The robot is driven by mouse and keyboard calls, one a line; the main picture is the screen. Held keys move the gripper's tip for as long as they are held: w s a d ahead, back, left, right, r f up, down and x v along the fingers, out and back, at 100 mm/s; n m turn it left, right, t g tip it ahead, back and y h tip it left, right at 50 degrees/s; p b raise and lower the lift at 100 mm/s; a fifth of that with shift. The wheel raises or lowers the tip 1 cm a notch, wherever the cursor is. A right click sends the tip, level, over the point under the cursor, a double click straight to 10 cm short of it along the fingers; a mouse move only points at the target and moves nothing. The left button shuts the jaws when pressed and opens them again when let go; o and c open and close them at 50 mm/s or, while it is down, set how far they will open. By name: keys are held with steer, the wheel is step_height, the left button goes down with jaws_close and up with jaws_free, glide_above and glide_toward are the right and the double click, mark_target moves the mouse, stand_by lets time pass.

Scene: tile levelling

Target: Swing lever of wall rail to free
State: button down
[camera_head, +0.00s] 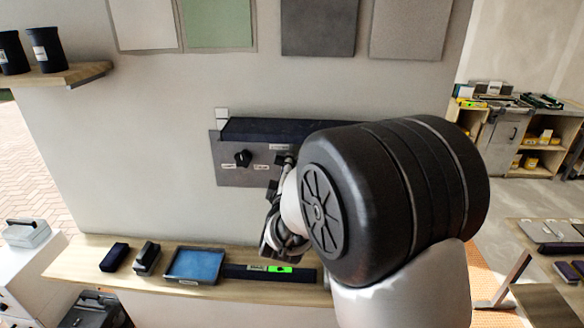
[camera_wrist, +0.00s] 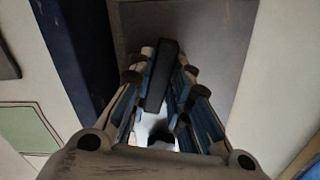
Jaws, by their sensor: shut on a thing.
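The wall rail is a dark horizontal bar (camera_head: 262,128) on a grey backing plate (camera_head: 232,178), fixed to the wall left of my arm. A black knob (camera_head: 243,158) and small white labels sit on the plate below the bar; the label text is too small to read. My gripper (camera_wrist: 161,78) is shut on a dark upright lever (camera_wrist: 160,72), which stands between its two fingers in the wrist view. In the head view my arm hides the right part of the rail and most of the gripper. I cannot tell the lever's setting.
A wooden shelf (camera_head: 70,262) below the rail holds a blue-screened tablet (camera_head: 195,265), dark blocks and a bar with a green-lit display (camera_head: 281,269). Sample tiles (camera_head: 318,22) hang above. A small shelf (camera_head: 60,76) with black cups is at upper left.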

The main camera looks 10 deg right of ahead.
steer(key=c, duration=1.5)
jaws_free()
steer(key=v, duration=1.2)
